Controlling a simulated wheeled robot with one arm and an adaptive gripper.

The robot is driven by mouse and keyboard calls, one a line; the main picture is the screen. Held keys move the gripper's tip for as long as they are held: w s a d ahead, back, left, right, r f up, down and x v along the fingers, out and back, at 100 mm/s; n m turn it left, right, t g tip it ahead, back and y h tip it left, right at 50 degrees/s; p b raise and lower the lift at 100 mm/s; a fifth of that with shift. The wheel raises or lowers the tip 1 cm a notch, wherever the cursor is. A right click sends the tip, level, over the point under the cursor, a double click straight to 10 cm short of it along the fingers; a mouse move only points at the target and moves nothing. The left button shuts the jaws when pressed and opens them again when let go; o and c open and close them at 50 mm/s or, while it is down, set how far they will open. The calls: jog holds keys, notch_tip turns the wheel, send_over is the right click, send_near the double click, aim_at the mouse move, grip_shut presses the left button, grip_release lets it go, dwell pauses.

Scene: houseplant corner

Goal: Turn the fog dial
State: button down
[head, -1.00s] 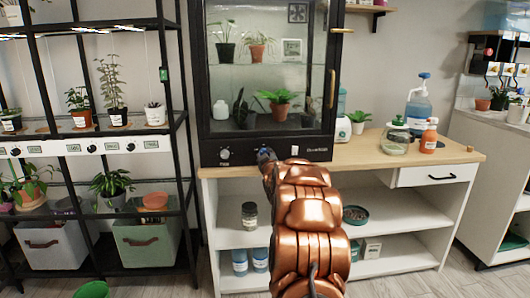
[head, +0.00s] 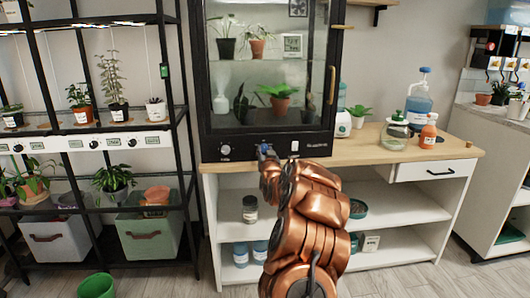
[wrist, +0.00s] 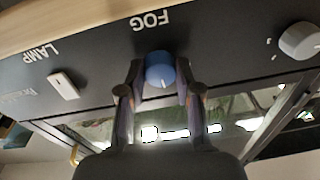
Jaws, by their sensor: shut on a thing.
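The blue fog dial (wrist: 160,72) sits on the black front panel under the word FOG, which appears upside down in the wrist view. My gripper (wrist: 159,67) has one finger on each side of the dial and is shut on it. In the head view my gripper (head: 266,151) reaches the lower edge of the glass plant cabinet (head: 210,140), and my arm hides most of the contact.
On the same panel are a white lamp switch (wrist: 63,86) and a grey-white knob (wrist: 299,41), both clear of my fingers. The cabinet stands on a wood-topped bench (head: 350,155) with open shelves below. A plant rack (head: 186,180) stands left.

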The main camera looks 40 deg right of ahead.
jog(key=shift+m, duration=0.4)
jog(key=c, duration=0.8)
grip_release()
jog(key=shift+v, duration=6)
jog(key=shift+f, duration=0.1)
